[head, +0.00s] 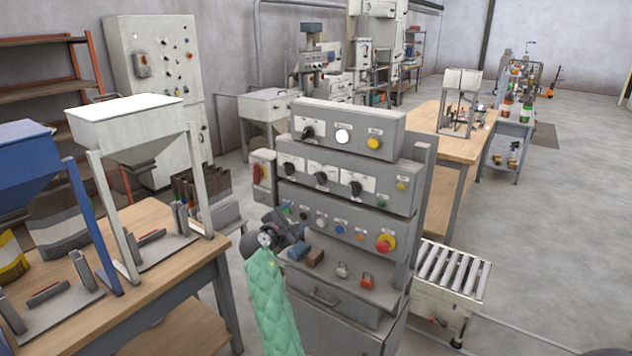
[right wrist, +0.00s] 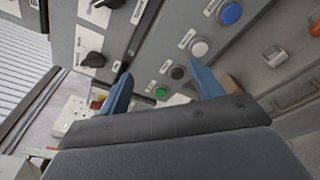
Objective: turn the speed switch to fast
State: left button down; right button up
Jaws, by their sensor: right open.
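The grey control console (head: 347,150) has several black rotary switches on white plates. One is on the top panel (head: 307,132); three are in the row below, at left (head: 288,168), middle (head: 321,178) and right (head: 356,188). My right gripper (head: 290,235) is open and empty in front of the console's lower left. In the right wrist view its blue fingers are spread, with a black switch (right wrist: 94,60) beyond the left finger, apart from it. My left gripper is not in view.
Below the switches is a button row with a blue button (head: 339,230) and a red emergency stop (head: 385,243). A red-handled switch box (head: 262,173) is at the console's left. A shelf with small padlock-like items (head: 366,280) juts out below. A roller conveyor (head: 452,270) stands right.

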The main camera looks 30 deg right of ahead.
jog(key=g+h, duration=0.1)
jog(key=h, duration=0.1)
send_near(318, 180)
jog(key=d, duration=0.1)
jog(key=shift+g, duration=0.3)
jog(key=p+x, duration=0.1)
jog(key=x, duration=0.3)
jog(key=p+x, duration=0.1)
jog(key=x, duration=0.1)
jog(key=shift+w+a+r+p, duration=0.1)
jog(key=shift+w+r+p, duration=0.25)
jog(key=shift+w, duration=0.05)
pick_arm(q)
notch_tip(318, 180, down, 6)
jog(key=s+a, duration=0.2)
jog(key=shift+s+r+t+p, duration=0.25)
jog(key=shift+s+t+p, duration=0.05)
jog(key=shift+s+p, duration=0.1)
pick_arm(e)
jog(key=shift+x, duration=1.05)
jog(key=shift+f, duration=0.15)
jog(key=c, duration=1)
